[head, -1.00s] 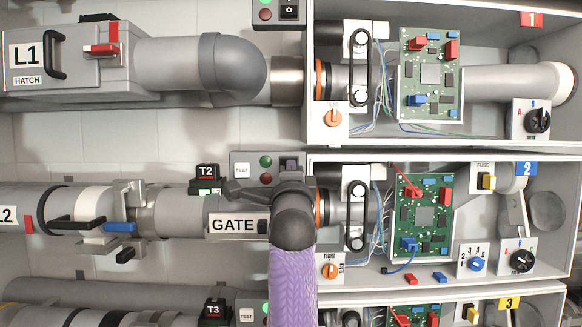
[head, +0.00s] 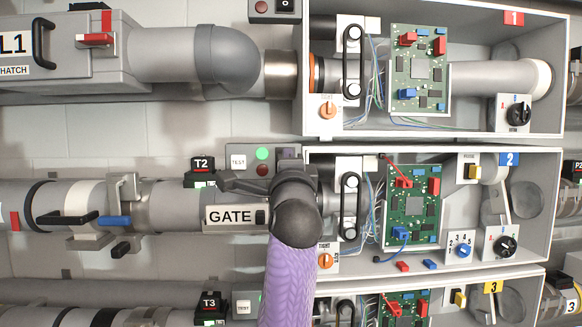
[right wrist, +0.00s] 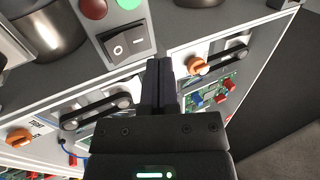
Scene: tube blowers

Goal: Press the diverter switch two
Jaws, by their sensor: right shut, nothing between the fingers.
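The control panel two (head: 240,150) sits left of box two, with a TEST button, a bright green lamp (head: 262,154) and a dark red lamp. Its switch (head: 287,153) is mostly hidden behind my gripper. In the right wrist view a black rocker switch (right wrist: 127,41) shows clearly, next to a red lamp and a bright green lamp. My right gripper (head: 290,172) is in front of the panel's right edge. Its fingers (right wrist: 160,64) are shut and empty, beside the rocker; I cannot tell whether they touch the panel. My left gripper is not in view.
Box two (head: 540,225) is right of my gripper, with a circuit board (head: 411,205) and knobs. The GATE pipe (head: 182,210) runs close on the left. Box one (head: 559,75) is above and box three (head: 535,300) below.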

